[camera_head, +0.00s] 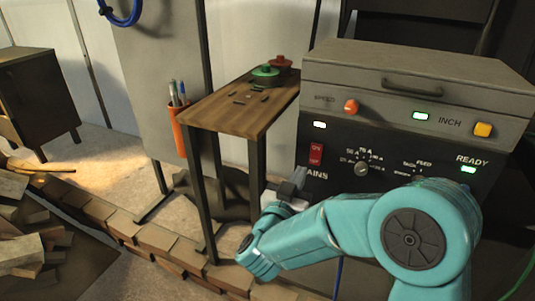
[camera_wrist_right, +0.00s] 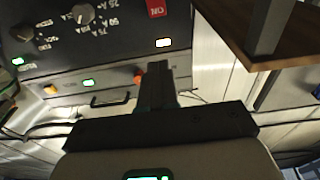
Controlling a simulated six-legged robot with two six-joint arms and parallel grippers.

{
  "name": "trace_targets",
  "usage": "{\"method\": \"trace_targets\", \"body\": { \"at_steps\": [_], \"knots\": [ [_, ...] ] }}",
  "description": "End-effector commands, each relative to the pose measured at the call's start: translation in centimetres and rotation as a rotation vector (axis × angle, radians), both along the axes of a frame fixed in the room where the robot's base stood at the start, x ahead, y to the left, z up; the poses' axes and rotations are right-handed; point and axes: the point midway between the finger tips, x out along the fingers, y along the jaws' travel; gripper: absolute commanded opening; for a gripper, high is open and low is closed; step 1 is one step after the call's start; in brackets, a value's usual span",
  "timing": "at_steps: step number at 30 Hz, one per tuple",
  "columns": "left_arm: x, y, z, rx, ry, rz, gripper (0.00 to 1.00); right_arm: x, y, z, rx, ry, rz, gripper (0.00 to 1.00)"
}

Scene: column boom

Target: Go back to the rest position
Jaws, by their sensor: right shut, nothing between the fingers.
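My right arm comes in from the lower right in the head view. Its gripper (camera_head: 296,184) is shut and empty, in front of the lower left part of the grey control cabinet (camera_head: 322,204), to the right of the small table's legs. In the right wrist view the shut fingers (camera_wrist_right: 158,82) show as a dark block, with the cabinet's panel (camera_wrist_right: 120,62) beyond, seen upside down. I cannot tell how near the fingers are to the panel. My left gripper is not in view.
A small wooden table (camera_head: 222,112) carries a green knob-like piece (camera_head: 265,71) and a red one (camera_head: 281,62). An orange pen holder (camera_head: 180,133) hangs beside it. A low brick border (camera_head: 120,223) crosses the floor. Wood pieces (camera_head: 22,250) lie at left, near a dark cabinet (camera_head: 40,95).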

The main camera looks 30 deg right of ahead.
Motion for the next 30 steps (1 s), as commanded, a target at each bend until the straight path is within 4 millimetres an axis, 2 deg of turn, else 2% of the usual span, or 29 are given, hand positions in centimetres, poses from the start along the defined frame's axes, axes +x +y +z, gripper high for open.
{"method": "trace_targets", "body": {
  "at_steps": [5,7,8,10,13,15,17,18,20,21,24,27,30],
  "knots": [
    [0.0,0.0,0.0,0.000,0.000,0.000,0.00,0.0,-0.4,-0.2,0.000,0.005,-0.009,0.00],
    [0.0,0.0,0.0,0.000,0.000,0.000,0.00,0.0,-1.5,-1.9,-0.005,0.041,-0.032,0.00],
    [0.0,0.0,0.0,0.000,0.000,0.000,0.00,0.0,-1.9,-3.2,-0.009,0.071,-0.043,0.00],
    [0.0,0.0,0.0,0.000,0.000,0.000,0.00,-0.2,-3.0,-7.5,-0.028,0.173,-0.048,0.00],
    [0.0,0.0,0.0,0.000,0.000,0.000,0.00,0.0,-2.5,-15.5,-0.005,0.356,0.081,0.00],
    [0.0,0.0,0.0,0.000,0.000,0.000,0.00,-0.5,-1.0,-21.3,0.072,0.474,0.207,0.00],
    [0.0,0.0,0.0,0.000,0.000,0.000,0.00,-1.5,0.8,-25.9,0.161,0.572,0.316,0.00],
    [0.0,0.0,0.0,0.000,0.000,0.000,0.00,-2.5,2.2,-28.8,0.229,0.637,0.386,0.00],
    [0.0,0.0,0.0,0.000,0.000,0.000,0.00,-4.6,4.5,-32.6,0.339,0.733,0.483,0.00],
    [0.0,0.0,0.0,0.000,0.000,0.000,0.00,-6.2,6.1,-34.9,0.414,0.797,0.541,0.00],
    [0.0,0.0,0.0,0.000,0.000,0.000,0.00,-10.4,9.8,-38.7,0.590,0.941,0.661,0.00],
    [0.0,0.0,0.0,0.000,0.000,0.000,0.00,-14.5,13.1,-40.8,0.741,1.073,0.751,0.00],
    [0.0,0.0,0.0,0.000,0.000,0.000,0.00,-18.6,15.8,-41.6,0.877,1.203,0.819,0.00]
  ]
}}
